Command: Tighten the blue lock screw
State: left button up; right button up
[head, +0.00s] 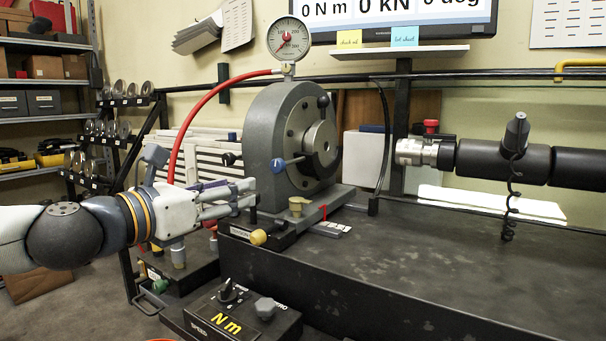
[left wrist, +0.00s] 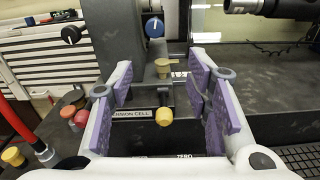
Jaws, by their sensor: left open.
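The blue lock screw (head: 278,165) is a small blue knob on the front of the grey round housing (head: 262,120), with a dark lever running to its right. In the left wrist view the blue knob (left wrist: 154,27) shows at the top, beyond the fingertips and a little left of the picture's middle. My left gripper (head: 243,197) is open and empty, left of and below the knob, apart from it. Its two purple-padded fingers (left wrist: 160,82) point toward the housing in the left wrist view. My right gripper is not in view.
A tan knob (head: 296,205) and a yellow knob (head: 258,237) sit low on the housing's base, close to my fingers. A red hose (head: 190,120) arches behind my gripper. A control box (head: 240,312) stands in front. The dark bench top (head: 420,265) is mostly clear.

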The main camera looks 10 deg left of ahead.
aim_at(275, 167)
pick_arm(q)
jog(key=shift+n, duration=0.3)
jog(key=x, duration=0.4)
jog(key=r+b+x, duration=0.1)
jog(key=x, duration=0.3)
jog(key=b+x, duration=0.1)
jog(key=x, duration=0.2)
jog(key=shift+w+a+r, duration=0.15)
jog(key=shift+w+r, duration=0.1)
jog(key=shift+w, duration=0.3)
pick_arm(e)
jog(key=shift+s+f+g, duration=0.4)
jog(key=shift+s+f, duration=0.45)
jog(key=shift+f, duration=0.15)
pick_arm(q)
jog(key=shift+c, duration=0.4)
grip_shut()
